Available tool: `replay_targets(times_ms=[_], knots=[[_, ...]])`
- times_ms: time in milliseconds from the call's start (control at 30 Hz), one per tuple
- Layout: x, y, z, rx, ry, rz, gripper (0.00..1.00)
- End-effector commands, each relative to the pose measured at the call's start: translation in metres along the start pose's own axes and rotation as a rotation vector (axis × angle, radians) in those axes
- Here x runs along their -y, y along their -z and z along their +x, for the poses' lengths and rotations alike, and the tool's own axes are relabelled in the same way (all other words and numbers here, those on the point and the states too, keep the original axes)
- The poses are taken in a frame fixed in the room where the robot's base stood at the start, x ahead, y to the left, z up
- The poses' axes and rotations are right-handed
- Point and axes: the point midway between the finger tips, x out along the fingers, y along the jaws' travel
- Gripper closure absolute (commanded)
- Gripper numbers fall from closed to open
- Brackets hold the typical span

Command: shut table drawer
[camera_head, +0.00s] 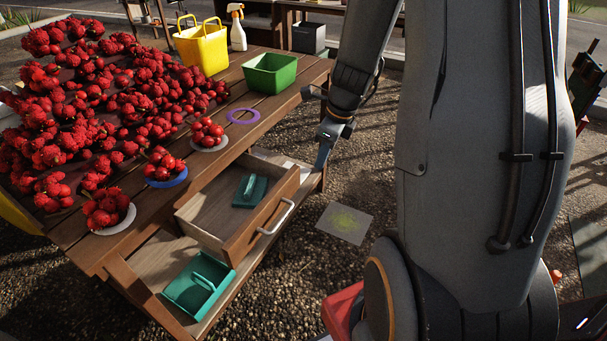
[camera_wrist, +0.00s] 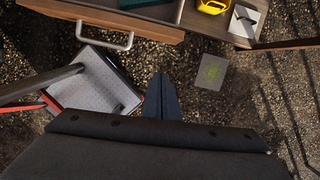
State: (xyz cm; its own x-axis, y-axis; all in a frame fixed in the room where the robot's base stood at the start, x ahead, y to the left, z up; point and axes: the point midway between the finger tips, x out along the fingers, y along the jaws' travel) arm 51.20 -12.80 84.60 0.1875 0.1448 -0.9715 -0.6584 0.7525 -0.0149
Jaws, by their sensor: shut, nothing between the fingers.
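The wooden table drawer (camera_head: 258,232) is pulled out from under the table top in the head view. Its metal bar handle (camera_head: 277,218) faces right, and a teal item (camera_head: 250,190) lies inside. My gripper (camera_head: 321,163) points down, beyond the drawer's far right side and near the table's right end. It is shut and empty, apart from the drawer. In the wrist view, the closed fingers (camera_wrist: 160,78) are over the gravel, and the drawer front (camera_wrist: 110,14) with its handle (camera_wrist: 104,36) is at the upper left.
The table top (camera_head: 222,165) carries heaps of red fruit, small plates of fruit, a green basket (camera_head: 270,74), a yellow basket (camera_head: 202,47) and a spray bottle (camera_head: 237,27). A teal tray (camera_head: 199,284) is on the lower shelf. A flat square (camera_head: 344,223) lies on open gravel.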

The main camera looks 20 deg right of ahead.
Motion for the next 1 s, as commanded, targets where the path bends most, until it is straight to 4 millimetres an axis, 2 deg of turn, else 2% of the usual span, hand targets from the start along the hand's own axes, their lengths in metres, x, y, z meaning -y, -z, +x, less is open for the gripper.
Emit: replay_targets(times_ms=[100,267,700,800,1000], knots=[[0.008,0.004,0.004,0.005,0.006,0.084,1.0],[0.009,0.004,0.02,0.005,0.004,0.098,1.0],[0.009,0.004,0.105,0.004,0.004,0.094,1.0],[0.01,-0.013,0.105,0.006,0.007,0.088,1.0],[0.012,-0.031,0.109,0.006,0.007,0.091,1.0]])
